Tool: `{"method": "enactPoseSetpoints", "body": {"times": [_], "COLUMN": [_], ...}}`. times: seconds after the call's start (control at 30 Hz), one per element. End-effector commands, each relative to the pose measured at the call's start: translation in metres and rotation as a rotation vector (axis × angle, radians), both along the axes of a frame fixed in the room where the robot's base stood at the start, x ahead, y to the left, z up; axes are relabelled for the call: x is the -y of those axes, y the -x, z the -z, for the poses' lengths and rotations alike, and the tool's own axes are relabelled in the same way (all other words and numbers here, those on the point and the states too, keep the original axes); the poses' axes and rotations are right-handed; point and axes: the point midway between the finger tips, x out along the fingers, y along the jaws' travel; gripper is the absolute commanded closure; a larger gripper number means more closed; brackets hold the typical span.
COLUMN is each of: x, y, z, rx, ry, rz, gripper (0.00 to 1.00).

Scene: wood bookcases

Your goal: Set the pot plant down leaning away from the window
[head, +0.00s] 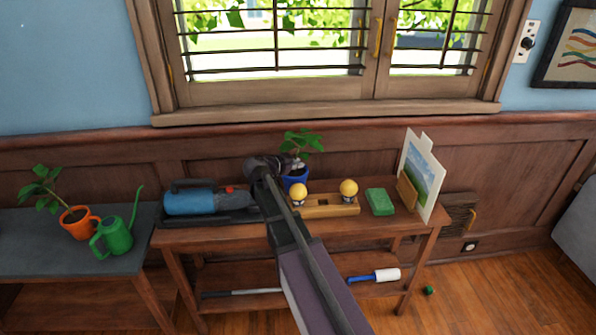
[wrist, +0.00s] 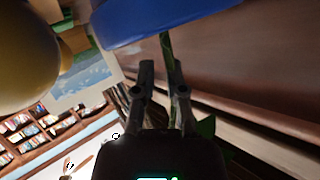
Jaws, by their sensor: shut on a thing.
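The pot plant, a blue pot (head: 295,182) with green leaves (head: 304,141), is at the back of the wooden table below the window (head: 275,45). My gripper (head: 292,163) is at the plant just above the pot, partly hiding it. In the wrist view the gripper (wrist: 163,76) has its fingers close on either side of the green stem (wrist: 166,48), shut on it, with the blue pot (wrist: 155,18) at the top of the picture. The pot's base is hidden, so I cannot tell whether it touches the table. The plant's lean is unclear.
A wooden holder (head: 328,208) with two yellow knobs stands in front of the pot. A blue cylindrical device (head: 195,201) is left; a green block (head: 380,202) and landscape picture (head: 421,178) are right. An orange-potted plant (head: 78,222) and green watering can (head: 114,236) stand on the left table.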

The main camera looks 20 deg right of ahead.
Motion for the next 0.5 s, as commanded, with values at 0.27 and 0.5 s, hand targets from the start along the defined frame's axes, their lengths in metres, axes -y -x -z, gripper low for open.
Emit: {"method": "enactPoseSetpoints", "body": {"times": [0.27,0.5], "x": [0.001,0.0008], "y": [-0.0042,-0.0041], "z": [0.0106,0.0099], "rx": [0.0,0.0], "ry": [0.002,0.002], "rz": [-0.001,-0.001], "gripper": [1.0,1.0]}}
